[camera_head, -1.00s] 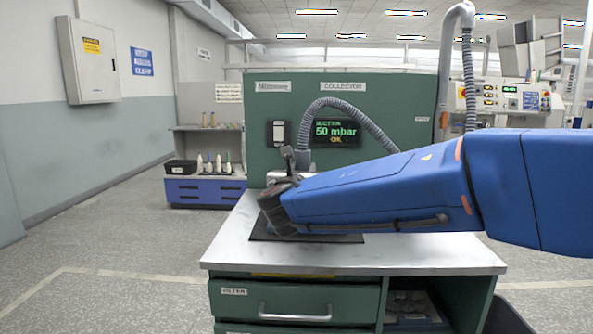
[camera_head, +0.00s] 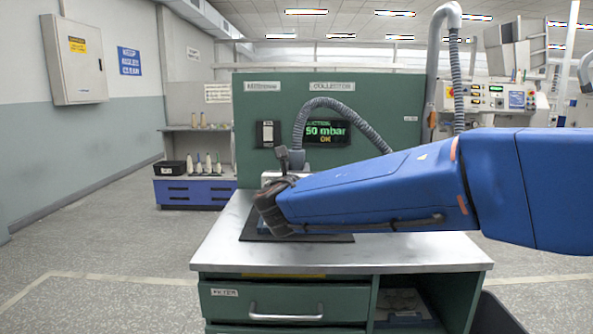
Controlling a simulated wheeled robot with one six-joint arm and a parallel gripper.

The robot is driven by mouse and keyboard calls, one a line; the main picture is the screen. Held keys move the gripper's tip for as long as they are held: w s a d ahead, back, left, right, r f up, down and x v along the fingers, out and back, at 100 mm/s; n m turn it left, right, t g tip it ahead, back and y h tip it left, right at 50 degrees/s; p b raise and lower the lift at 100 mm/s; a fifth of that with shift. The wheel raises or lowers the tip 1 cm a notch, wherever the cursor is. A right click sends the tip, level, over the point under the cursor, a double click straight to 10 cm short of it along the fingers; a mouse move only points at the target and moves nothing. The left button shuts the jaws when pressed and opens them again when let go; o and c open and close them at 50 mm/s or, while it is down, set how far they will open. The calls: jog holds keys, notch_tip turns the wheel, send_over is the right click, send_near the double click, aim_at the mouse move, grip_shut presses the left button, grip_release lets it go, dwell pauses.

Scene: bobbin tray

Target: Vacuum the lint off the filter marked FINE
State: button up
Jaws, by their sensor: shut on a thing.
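My gripper (camera_head: 268,207) is the dark end of my blue arm, low over the left part of a dark mat (camera_head: 335,238) on the workbench. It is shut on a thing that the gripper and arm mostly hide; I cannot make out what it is. A grey ribbed suction hose (camera_head: 305,115) arches from the green panel down behind the gripper, where its lower end is hidden. A panel display (camera_head: 327,131) shows suction at 50 mbar, apparently on. No filter marked FINE and no lint can be made out.
The metal workbench top (camera_head: 230,258) is bare at its front. Below are a green drawer (camera_head: 283,303) and an open shelf. The green collector panel (camera_head: 390,100) stands close behind. A blue cabinet (camera_head: 195,190) with several bobbins stands back left. Floor is clear at left.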

jog(key=shift+d, duration=2.85)
jog(key=shift+w+a, duration=0.1)
jog(key=shift+w, duration=0.05)
jog(key=shift+w+a, duration=2.2)
jog(key=shift+a, duration=0.3)
jog(key=a, duration=0.5)
jog(key=shift+w, duration=0.2)
jog(key=shift+d, duration=0.1)
